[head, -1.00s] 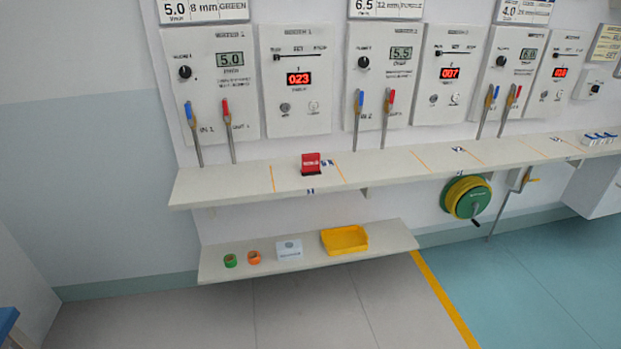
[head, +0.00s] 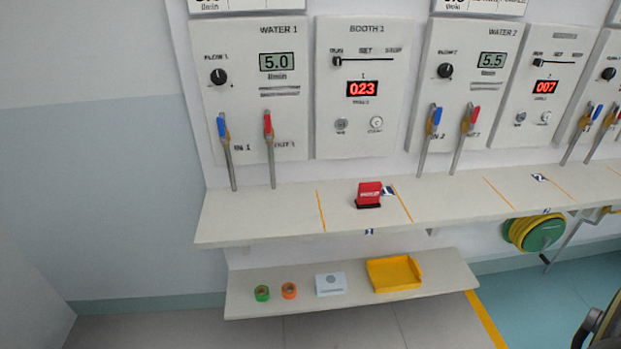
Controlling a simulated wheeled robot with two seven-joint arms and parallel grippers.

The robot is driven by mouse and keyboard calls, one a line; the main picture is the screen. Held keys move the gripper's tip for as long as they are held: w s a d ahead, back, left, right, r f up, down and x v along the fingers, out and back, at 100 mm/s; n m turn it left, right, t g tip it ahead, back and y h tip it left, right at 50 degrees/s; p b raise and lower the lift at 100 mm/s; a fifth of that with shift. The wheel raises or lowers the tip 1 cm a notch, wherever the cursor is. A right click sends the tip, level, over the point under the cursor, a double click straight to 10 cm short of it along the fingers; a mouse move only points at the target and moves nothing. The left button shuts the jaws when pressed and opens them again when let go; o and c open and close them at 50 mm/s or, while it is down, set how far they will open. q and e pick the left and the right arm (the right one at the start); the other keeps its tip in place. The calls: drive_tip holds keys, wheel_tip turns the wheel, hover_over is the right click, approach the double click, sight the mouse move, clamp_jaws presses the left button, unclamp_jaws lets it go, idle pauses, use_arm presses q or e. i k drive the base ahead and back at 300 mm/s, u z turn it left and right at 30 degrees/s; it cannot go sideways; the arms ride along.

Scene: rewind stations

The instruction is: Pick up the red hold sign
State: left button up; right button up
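The red hold sign (head: 369,194) stands upright on a dark base on the upper shelf (head: 270,222). It sits between two orange lines, below the Booth 1 panel. A small blue and white tag lies just to its right. A dark part at the lower right edge of the head view may belong to my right arm, but no fingertips show. My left gripper is not in view. Nothing touches the sign.
Lever valves with blue (head: 224,133) and red handles rise behind the shelf. The lower shelf holds green tape (head: 262,293), orange tape (head: 289,290), a white box (head: 330,284) and a yellow tray (head: 394,273). A green and yellow reel (head: 538,233) hangs at right.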

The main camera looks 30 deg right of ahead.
sight(367, 193)
drive_tip(key=z, duration=0.5)
drive_tip(key=i, duration=1.2)
drive_tip(key=z, duration=0.95)
